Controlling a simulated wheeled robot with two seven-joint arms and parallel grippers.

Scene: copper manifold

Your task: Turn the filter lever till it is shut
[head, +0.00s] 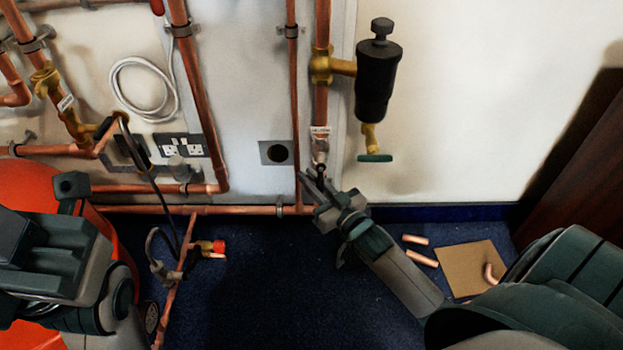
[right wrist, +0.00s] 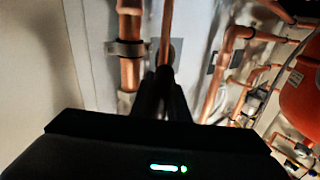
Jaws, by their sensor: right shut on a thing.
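A valve (head: 320,148) with a small white tag sits low on the vertical copper pipe below a brass tee. My right gripper (head: 318,180) is right under it, shut on a small dark lever at the valve's lower end, which I take to be the filter lever (head: 321,169). The fingers hide most of the lever, so its angle cannot be told. In the right wrist view the dark fingers (right wrist: 163,95) close together in front of the pipes, and what they hold is lost in shadow.
A black canister (head: 378,85) with a green-handled outlet (head: 375,157) hangs to the right. A thin copper pipe (head: 293,90) runs close to the left of the gripper. Copper offcuts (head: 421,258) and a brown board (head: 468,268) lie on the blue floor. An orange vessel (head: 35,180) stands left.

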